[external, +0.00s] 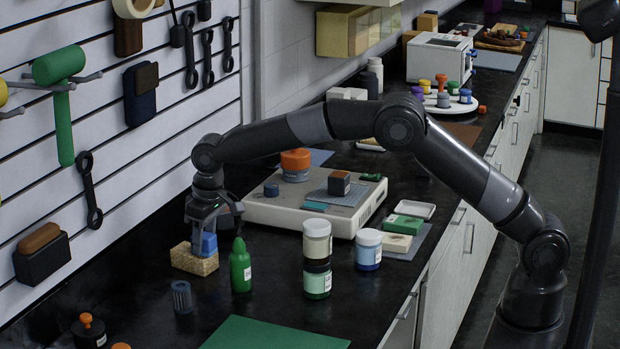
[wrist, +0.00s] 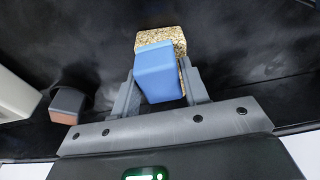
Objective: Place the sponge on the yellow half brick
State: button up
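A blue block (external: 209,243), which I take to be the sponge, is between the fingers of my gripper (external: 208,238). In the wrist view the blue block (wrist: 158,72) fills the space between the two grey fingers (wrist: 159,88), which appear closed on its sides. A speckled tan-yellow block (external: 190,262), apparently the yellow half brick, lies on the black counter directly below. It shows behind the blue block in the wrist view (wrist: 160,37), partly hidden by it. I cannot tell whether the two blocks touch.
A green bottle (external: 240,267) stands close to the right of the blocks. A grey ribbed cylinder (external: 182,297) is in front. Stacked jars (external: 317,258) and a pale scale-like device (external: 290,215) stand farther right. The tool wall (external: 120,170) is at left.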

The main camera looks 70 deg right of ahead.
aim_at(211, 236)
jog(key=o, duration=0.3)
notch_tip(211, 236, up, 12)
jog(key=s, duration=0.2)
jog(key=s+d+r, duration=0.6)
jog(key=s+r, duration=0.2)
jog(key=s, duration=0.1)
jog(key=s+d+r+t, duration=0.1)
jog(key=s+d+r, duration=0.15)
jog(key=s, duration=0.45)
jog(key=s+d+r+t, duration=0.1)
jog(key=s+d+r, duration=0.15)
jog(key=s, duration=0.45)
jog(key=shift+t, duration=0.9)
jog(key=s+d+f, duration=0.1)
jog(key=s+f, duration=0.2)
jog(key=s, duration=0.5)
jog(key=s+d+f, duration=0.2)
jog(key=s+f, duration=0.1)
jog(key=s, duration=0.5)
jog(key=s+d+f, duration=0.2)
jog(key=s+f, duration=0.1)
jog(key=s, duration=0.5)
jog(key=shift+s+d+f, duration=0.2)
jog(key=shift+s+d, duration=0.05)
